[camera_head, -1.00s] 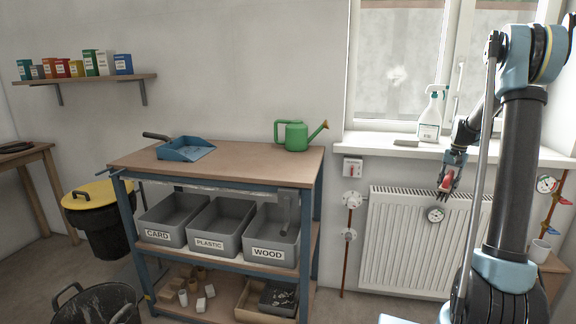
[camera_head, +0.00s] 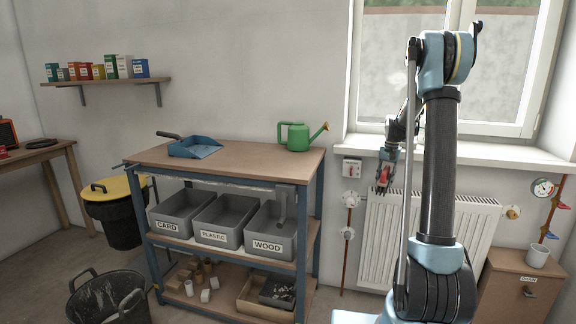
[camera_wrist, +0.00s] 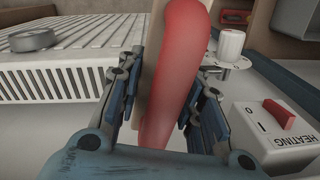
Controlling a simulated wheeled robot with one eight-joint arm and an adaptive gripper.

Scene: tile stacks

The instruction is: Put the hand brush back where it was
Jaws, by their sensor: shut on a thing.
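The hand brush (camera_wrist: 178,75) is a red, rounded piece with a beige side. It stands between the fingers of my gripper (camera_wrist: 160,115) in the wrist view, and the fingers are shut on it. In the head view my gripper (camera_head: 384,180) hangs in the air by the upper left corner of the radiator, with a small bit of red showing.
A workbench (camera_head: 255,160) carries a blue dustpan (camera_head: 195,148) and a green watering can (camera_head: 297,137); its front right top is clear. Bins marked CARD, PLASTIC and WOOD stand below. The radiator (camera_head: 378,235), windowsill (camera_head: 500,153) and heating switch (camera_wrist: 275,125) are near my gripper.

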